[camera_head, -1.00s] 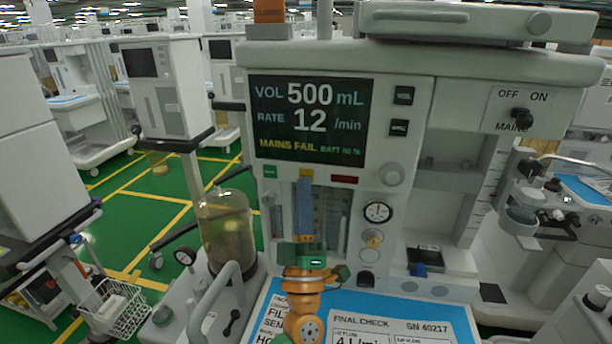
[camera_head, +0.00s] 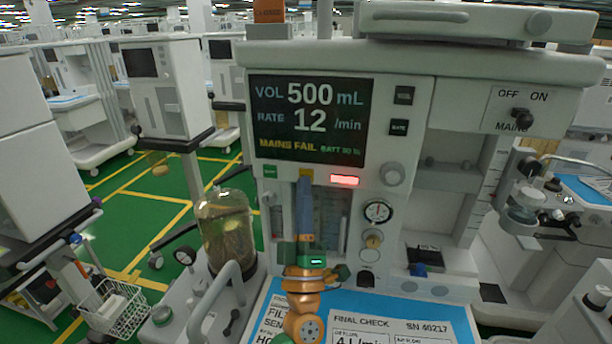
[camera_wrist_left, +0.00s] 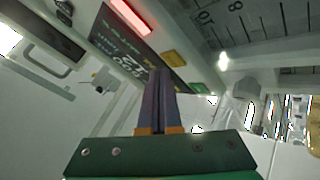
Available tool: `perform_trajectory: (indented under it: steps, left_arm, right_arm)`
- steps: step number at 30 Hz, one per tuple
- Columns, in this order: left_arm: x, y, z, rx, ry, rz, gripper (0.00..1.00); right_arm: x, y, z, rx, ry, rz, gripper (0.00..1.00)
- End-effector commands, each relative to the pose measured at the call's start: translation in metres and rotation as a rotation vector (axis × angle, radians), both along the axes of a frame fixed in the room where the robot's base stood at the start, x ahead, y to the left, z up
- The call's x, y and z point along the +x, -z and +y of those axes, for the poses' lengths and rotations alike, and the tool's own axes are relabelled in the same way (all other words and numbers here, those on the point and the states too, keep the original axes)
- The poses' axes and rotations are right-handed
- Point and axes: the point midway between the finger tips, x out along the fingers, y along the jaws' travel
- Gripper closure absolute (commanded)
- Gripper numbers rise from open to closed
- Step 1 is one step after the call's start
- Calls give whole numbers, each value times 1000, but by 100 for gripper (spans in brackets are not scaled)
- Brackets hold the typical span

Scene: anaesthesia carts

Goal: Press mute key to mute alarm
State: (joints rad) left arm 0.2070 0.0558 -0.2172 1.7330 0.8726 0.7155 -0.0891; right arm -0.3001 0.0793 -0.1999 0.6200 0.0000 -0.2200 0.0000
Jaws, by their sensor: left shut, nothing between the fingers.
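The anaesthesia machine's dark display (camera_head: 310,120) reads VOL 500 mL, RATE 12 /min and MAINS FAIL. Below it are a green key (camera_head: 270,171), a yellow key (camera_head: 306,172) and a lit red lamp (camera_head: 344,181). No mute label is legible. My left gripper (camera_head: 304,181) is shut and empty, its fingers pointing up with the tips just below the yellow key. In the left wrist view its tips (camera_wrist_left: 160,73) are close to the yellow key (camera_wrist_left: 174,59); I cannot tell whether they touch. The red lamp (camera_wrist_left: 130,15) glows there too. My right gripper is not in view.
Two black keys, upper (camera_head: 403,95) and lower (camera_head: 398,127), and a grey knob (camera_head: 392,174) lie right of the display. A bellows jar (camera_head: 226,235) stands left of my gripper. A gauge (camera_head: 378,212) is to its right. A blue-edged worktop (camera_head: 400,300) with papers lies below.

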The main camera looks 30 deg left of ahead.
Motion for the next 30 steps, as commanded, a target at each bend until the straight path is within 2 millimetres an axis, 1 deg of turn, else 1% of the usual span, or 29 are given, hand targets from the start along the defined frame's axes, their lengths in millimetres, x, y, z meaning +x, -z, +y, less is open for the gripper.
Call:
perform_trajectory:
  steps: [6,30]
  left_arm:
    - [7,0,2,0,-1,-1,100]
    - [13,0,3,1,-1,0,100]
  right_arm:
    - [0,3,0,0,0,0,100]
    - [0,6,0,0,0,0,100]
